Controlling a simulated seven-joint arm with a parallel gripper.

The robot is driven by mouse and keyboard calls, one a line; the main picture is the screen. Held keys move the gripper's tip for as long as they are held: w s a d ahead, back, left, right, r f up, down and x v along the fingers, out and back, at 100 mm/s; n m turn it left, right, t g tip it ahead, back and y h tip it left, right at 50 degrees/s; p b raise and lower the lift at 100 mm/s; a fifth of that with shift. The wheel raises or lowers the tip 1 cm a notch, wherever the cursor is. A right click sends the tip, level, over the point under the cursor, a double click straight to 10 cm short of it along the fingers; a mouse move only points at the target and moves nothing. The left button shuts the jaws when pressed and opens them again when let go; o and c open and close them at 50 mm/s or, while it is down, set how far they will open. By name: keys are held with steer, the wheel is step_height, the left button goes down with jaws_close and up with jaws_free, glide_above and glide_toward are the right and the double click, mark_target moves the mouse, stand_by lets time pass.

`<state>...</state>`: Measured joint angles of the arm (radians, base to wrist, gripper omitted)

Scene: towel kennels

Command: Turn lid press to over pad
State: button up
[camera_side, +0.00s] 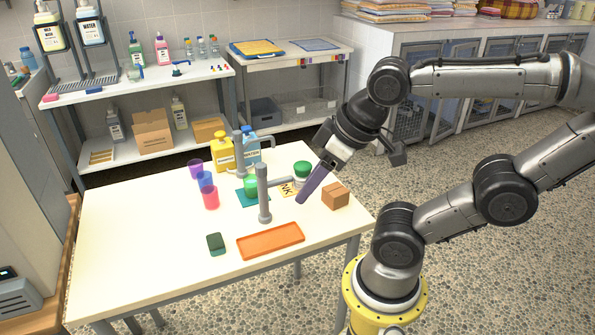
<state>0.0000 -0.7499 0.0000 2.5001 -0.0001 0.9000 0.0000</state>
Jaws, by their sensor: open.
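Two grey posts with side arms stand on the white table; I cannot tell for sure which is the lid press. The front post (264,198) has an arm reaching right, towards my gripper. The back post (239,147) rises behind the teal pad (243,200). The pad is partly hidden by the front post, and a green container (251,185) shows on or just behind it. My gripper (304,196) is open, with its purple-grey fingers pointing down and left, right of the front post's arm. The gap between the fingers is not visible.
A brown box (335,197) and a green-topped jar (302,168) stand close to my gripper. A lettered card (287,189) lies nearby. An orange tray (270,241), sponge (216,243), pink cup (211,199) and yellow jug (222,153) are also on the table. The left front is clear.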

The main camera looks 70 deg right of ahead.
steer(key=shift+o, duration=1.2)
steer(key=w+d+r+n+g, duration=0.25)
steer(key=w+d+r, duration=0.25)
steer(key=w+r, duration=0.45)
steer(key=m+g, duration=0.3)
glide_above(261, 165)
step_height(261, 165, down, 6)
steer(key=shift+n, duration=0.25)
step_height(261, 165, down, 14)
steer(key=shift+r, duration=0.1)
jaws_close()
